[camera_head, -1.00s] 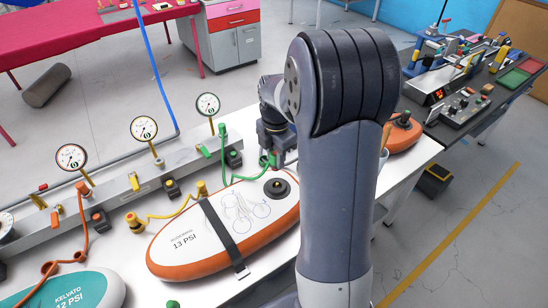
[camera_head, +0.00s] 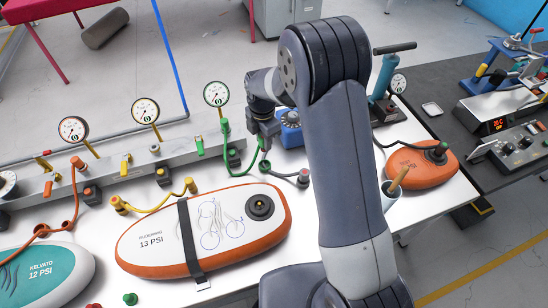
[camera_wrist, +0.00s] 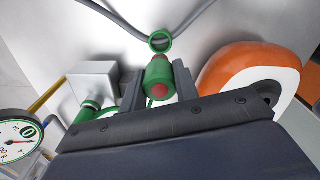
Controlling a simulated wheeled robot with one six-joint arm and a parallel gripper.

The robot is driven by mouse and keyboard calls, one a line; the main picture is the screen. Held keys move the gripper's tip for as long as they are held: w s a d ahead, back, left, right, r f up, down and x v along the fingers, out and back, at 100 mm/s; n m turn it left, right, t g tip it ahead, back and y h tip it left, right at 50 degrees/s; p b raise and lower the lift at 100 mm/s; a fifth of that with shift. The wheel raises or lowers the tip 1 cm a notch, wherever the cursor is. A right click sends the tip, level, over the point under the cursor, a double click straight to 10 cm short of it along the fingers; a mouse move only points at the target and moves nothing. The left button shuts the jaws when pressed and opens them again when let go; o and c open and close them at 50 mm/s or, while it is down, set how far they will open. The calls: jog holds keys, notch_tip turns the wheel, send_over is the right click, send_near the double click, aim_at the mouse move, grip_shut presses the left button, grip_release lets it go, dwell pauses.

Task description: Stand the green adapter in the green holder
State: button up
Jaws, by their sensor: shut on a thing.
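The green adapter (camera_wrist: 157,78), a short green cylinder with a red end, sits between the fingers of my gripper (camera_wrist: 158,88) in the wrist view. The fingers are shut on it, and a green ring (camera_wrist: 160,41) shows just beyond. In the head view my gripper (camera_head: 264,148) hangs above the white bench, behind the orange-rimmed board; the adapter there is small and partly hidden, with a green hose (camera_head: 248,172) running to it. The green holder (camera_head: 233,141), green on a dark block at the grey rail, stands left of my gripper. Its opening is not clear.
The 13 PSI board (camera_head: 150,240) with a black valve (camera_head: 260,207) lies in front. A green-marked gauge (camera_head: 215,93) rises behind the holder. Yellow and orange hoses lie left.

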notch_tip(320, 180, down, 9)
jog(key=b, duration=0.4)
jog(key=shift+f, duration=0.1)
jog(key=shift+f+b, duration=0.2)
jog(key=shift+b, duration=0.2)
jog(key=o, duration=0.9)
jog(key=shift+r, duration=0.1)
notch_tip(320, 180, up, 12)
jog(key=p, duration=0.7)
jog(key=shift+r, duration=0.1)
jog(key=shift+f+b, duration=2.6)
jog(key=shift+f, duration=2.05)
